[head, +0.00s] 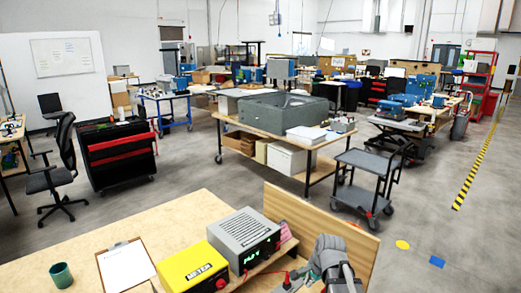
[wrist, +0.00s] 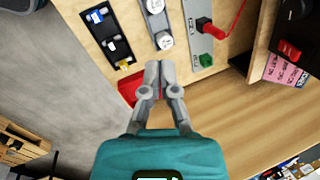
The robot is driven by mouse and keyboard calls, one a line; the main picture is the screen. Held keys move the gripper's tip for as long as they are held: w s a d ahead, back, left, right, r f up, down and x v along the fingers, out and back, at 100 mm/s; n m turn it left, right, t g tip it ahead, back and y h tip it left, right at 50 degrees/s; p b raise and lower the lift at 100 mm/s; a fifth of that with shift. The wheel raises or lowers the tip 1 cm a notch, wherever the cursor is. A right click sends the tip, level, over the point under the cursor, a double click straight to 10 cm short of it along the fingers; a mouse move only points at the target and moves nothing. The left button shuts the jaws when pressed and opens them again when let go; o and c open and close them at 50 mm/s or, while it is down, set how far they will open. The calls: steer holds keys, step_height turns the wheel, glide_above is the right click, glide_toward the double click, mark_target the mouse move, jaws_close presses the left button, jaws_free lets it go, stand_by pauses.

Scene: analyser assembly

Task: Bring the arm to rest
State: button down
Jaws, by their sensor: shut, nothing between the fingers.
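My gripper (wrist: 152,78) points away from the camera in the wrist view, with its two grey fingertips together and nothing between them. Its teal body fills the bottom middle of that view. The fingertips appear over a wooden board (wrist: 222,84), in front of a red part (wrist: 130,88) that they partly hide. I cannot tell how far they are above it. In the head view my grey arm (head: 333,262) shows at the bottom edge, near the wooden panel (head: 318,232); the fingers are not visible there.
A grey module (wrist: 200,14) with a red plug and a green part (wrist: 206,60) lies close to the fingers. A black module (wrist: 104,32) is at left. The bench (head: 180,225) holds a yellow meter (head: 190,268), a grey instrument (head: 240,232), a clipboard (head: 126,266) and a cup (head: 61,275).

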steer(key=s+d+n+g+h, duration=0.1)
steer(key=s+n+g+h, duration=0.1)
steer(key=s+n, duration=0.8)
steer(key=shift+d+f+n, duration=0.15)
steer(key=shift+f+n, duration=0.25)
steer(key=shift+n, duration=0.6)
